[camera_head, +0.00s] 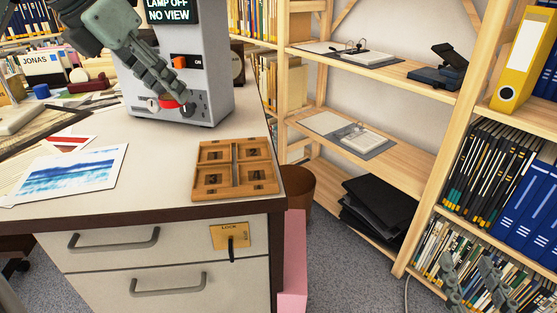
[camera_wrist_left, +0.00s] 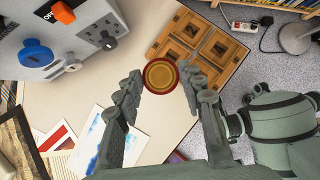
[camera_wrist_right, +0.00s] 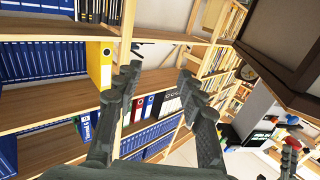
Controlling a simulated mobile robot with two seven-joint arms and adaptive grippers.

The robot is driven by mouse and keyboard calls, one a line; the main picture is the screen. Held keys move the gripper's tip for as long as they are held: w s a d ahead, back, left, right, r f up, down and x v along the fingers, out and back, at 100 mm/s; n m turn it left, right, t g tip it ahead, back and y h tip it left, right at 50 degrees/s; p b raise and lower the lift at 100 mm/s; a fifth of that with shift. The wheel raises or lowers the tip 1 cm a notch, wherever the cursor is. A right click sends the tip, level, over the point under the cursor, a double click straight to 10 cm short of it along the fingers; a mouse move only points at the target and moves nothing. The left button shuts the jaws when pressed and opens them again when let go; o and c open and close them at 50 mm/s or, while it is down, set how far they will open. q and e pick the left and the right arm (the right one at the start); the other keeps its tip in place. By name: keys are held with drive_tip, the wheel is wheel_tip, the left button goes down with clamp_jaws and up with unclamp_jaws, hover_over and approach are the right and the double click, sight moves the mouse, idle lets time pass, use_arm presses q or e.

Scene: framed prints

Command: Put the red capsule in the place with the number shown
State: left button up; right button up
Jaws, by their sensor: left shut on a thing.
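My left gripper (camera_head: 178,106) is shut on the red capsule (camera_wrist_left: 160,76), a round piece with a gold-coloured face and red rim. In the head view the capsule (camera_head: 167,104) is partly hidden by the fingers, in front of the grey machine (camera_head: 205,85). The machine's screen (camera_head: 168,10) reads "LAMP OFF NO VIEW"; I see no number on it. The wooden tray (camera_head: 236,141) with several square compartments lies on the desk, to the right of the gripper. My right gripper (camera_wrist_right: 158,76) is open and empty, away from the desk.
An orange switch (camera_head: 179,62) and knobs are on the machine's front. A blue seascape print (camera_head: 75,174) lies on the desk at left. A drawer lock plate (camera_head: 230,236) is below the tray. Shelves with binders (camera_head: 515,65) stand at right. Bare desk surrounds the tray's left side.

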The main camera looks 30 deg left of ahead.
use_arm(q)
drive_tip(key=shift+m, duration=0.4)
drive_tip(key=w+d+f+p, duration=0.1)
drive_tip(key=w+d+f, duration=0.1)
drive_tip(key=w, duration=0.1)
drive_tip(key=w+d+f+p, duration=0.2)
drive_tip(key=w+d+f, duration=0.1)
drive_tip(key=w+d+f+p, duration=0.1)
drive_tip(key=w+d+f, duration=0.2)
drive_tip(key=w, duration=0.1)
drive_tip(key=shift+d+f+p, duration=0.1)
drive_tip(key=shift+d+p, duration=0.05)
drive_tip(key=shift+p, duration=0.2)
drive_tip(key=shift+f, duration=0.2)
wheel_tip(320, 180, down, 4)
drive_tip(key=shift+r+b, duration=0.1)
drive_tip(key=shift+b, duration=0.2)
use_arm(e)
drive_tip(key=s+d+f+g+h, duration=0.3)
drive_tip(key=s+d+f+g, duration=0.1)
drive_tip(key=d+f, duration=0.3)
drive_tip(key=s+d+f+m+g+h, duration=0.1)
drive_tip(key=s+d+f+g+h, duration=0.1)
drive_tip(key=s+d+f+g, duration=0.3)
wheel_tip(320, 180, down, 2)
drive_tip(key=shift+s+d+f+m+g+h, duration=0.2)
drive_tip(key=shift+d+m+g+h, duration=0.15)
drive_tip(key=shift+d, duration=0.6)
drive_tip(key=shift+w+a, duration=0.2)
